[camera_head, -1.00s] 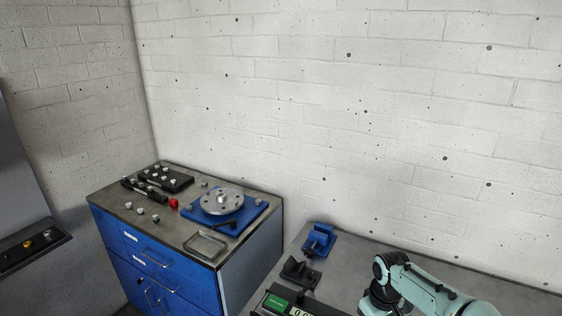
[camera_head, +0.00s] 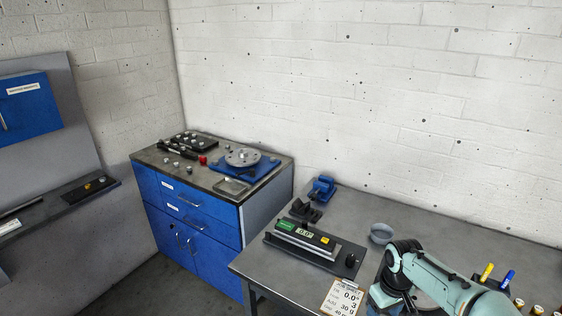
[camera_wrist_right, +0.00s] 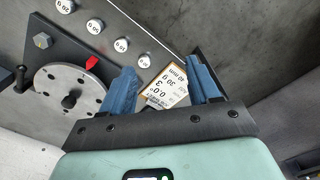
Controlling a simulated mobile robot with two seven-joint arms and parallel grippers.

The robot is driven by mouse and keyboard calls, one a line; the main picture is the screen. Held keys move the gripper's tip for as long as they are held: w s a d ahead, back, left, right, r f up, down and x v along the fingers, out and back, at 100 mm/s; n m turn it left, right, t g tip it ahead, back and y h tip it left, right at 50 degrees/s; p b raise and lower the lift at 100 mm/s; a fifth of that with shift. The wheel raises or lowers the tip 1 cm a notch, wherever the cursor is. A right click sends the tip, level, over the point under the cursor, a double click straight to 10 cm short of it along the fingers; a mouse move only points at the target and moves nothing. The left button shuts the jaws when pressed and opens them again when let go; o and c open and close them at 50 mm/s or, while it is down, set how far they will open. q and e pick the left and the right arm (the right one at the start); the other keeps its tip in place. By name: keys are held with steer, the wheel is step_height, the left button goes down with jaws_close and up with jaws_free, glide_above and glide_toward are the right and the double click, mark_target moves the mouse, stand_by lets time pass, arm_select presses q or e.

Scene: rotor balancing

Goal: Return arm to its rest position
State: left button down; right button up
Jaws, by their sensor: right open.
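My right arm (camera_head: 445,282) is teal and reaches in from the lower right of the head view, above the grey bench. In the wrist view my right gripper (camera_wrist_right: 161,84) is open, with its two blue fingers apart and nothing held between them. A printed card (camera_wrist_right: 165,88) shows beyond the gap, lower down on the bench; it also lies near the bench front in the head view (camera_head: 343,298). A grey rotor disc (camera_wrist_right: 70,92) with holes is left of the fingers, near a red pointer (camera_wrist_right: 92,62). My left gripper is not in view.
Several numbered weights (camera_wrist_right: 95,27) stand beside the rotor. A digital readout unit (camera_head: 312,240), a blue vise (camera_head: 321,188) and a grey bowl (camera_head: 382,234) stand on the bench. A blue cabinet (camera_head: 215,222) carries another disc (camera_head: 242,157). Markers (camera_head: 487,271) stand at right.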

steer(key=s+a+f+m+y, duration=0.1)
steer(key=s+a+f, duration=0.15)
steer(key=f, duration=0.45)
steer(key=s+a+f+y, duration=0.1)
steer(key=s+a+f, duration=0.15)
steer(key=f, duration=0.45)
steer(key=s+a+f+m+y, duration=0.1)
steer(key=a+f, duration=0.2)
steer(key=f, duration=0.5)
steer(key=s+a+f+m, duration=0.2)
steer(key=s+f, duration=0.4)
steer(key=s, duration=0.4)
steer(key=s+a+f+m, duration=0.3)
steer(key=s+f, duration=0.2)
steer(key=s, duration=0.5)
steer(key=shift+s+f+m+y, duration=0.2)
steer(key=shift+f+m+y, duration=0.15)
steer(key=shift+m+y, duration=0.05)
steer(key=shift+w+a, duration=0.1)
